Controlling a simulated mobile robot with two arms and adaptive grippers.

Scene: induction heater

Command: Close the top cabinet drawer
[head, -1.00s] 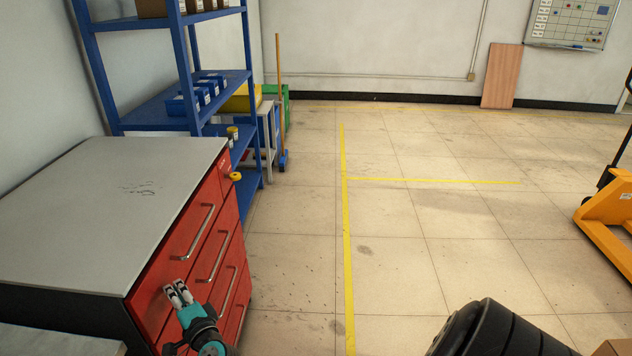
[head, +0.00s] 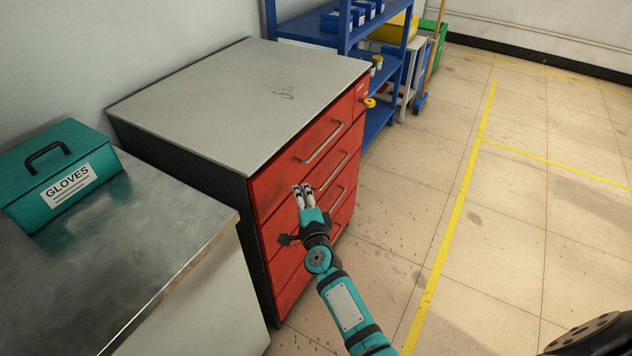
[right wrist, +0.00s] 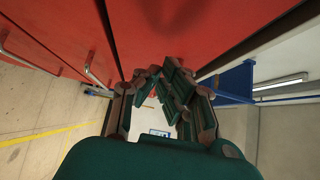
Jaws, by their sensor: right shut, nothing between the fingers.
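The red cabinet (head: 215,95) has a grey top and a stack of red drawers with bar handles. Its top drawer (head: 285,170) looks flush with the drawers below, with no visible gap. Its handle (head: 325,142) is free. My right gripper (head: 303,190) is shut and empty, its fingertips at the left part of the drawer fronts, below and left of the top handle. In the right wrist view the shut fingers (right wrist: 160,78) are close to a red drawer front (right wrist: 165,30); I cannot tell whether they touch. My left gripper is not in view.
A metal-topped bench (head: 150,235) with a teal gloves box (head: 60,175) stands left of the cabinet. A blue shelf (head: 345,40) stands behind it. The floor to the right is open, with yellow lines.

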